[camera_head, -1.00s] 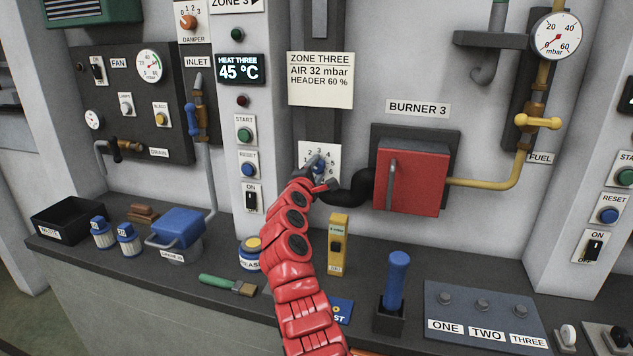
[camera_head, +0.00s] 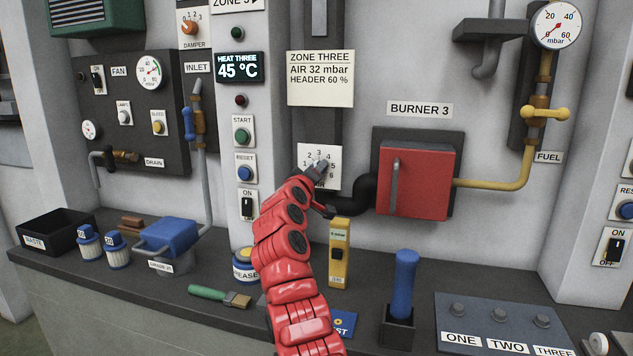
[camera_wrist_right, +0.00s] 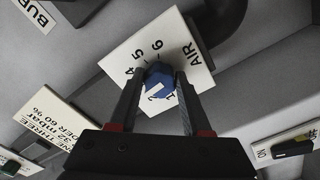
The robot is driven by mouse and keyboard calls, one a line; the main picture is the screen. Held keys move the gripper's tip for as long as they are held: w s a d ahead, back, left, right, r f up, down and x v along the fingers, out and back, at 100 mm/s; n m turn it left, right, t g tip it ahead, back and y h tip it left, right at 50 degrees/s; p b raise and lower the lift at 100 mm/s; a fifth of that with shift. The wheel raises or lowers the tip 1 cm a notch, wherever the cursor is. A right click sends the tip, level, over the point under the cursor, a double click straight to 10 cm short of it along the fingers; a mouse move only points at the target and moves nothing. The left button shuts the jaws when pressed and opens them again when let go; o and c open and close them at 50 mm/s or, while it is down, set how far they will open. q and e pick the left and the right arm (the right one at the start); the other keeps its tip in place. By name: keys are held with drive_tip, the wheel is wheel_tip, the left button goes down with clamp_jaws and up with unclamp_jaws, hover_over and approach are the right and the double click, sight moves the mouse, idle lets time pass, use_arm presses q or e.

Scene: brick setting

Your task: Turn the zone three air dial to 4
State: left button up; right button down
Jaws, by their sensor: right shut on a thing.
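The zone three air dial has a white square plate (camera_head: 306,152) numbered in an arc, below the zone three sign. In the right wrist view the plate (camera_wrist_right: 187,73) appears rotated, with 4, 5, 6 and AIR readable. Its blue knob (camera_wrist_right: 160,80) has a white mark on the side towards my gripper; the number it points at is unclear. My right gripper (camera_wrist_right: 160,78) is shut on the knob, one finger on each side. My left gripper is not in view.
The zone three sign (camera_head: 320,78) reads AIR 32 mbar, HEADER 60 %. A black pipe (camera_head: 350,199) and the red burner box (camera_head: 415,180) are close right of the dial. A yellow tester (camera_head: 339,252) and a blue-handled tool (camera_head: 404,285) stand on the bench below.

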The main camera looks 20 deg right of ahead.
drive_tip(key=shift+w+a+f+m+b, duration=0.1)
drive_tip(key=shift+m+b, duration=0.3)
drive_tip(key=shift+m, duration=1.85)
drive_tip(key=shift+a+f+m+b, duration=0.1)
drive_tip(key=shift+m+b, duration=0.25)
drive_tip(key=shift+m, duration=1.9)
drive_tip(key=shift+c, duration=1.8)
unclamp_jaws()
drive_tip(key=shift+r, duration=0.1)
drive_tip(key=v, duration=1.7)
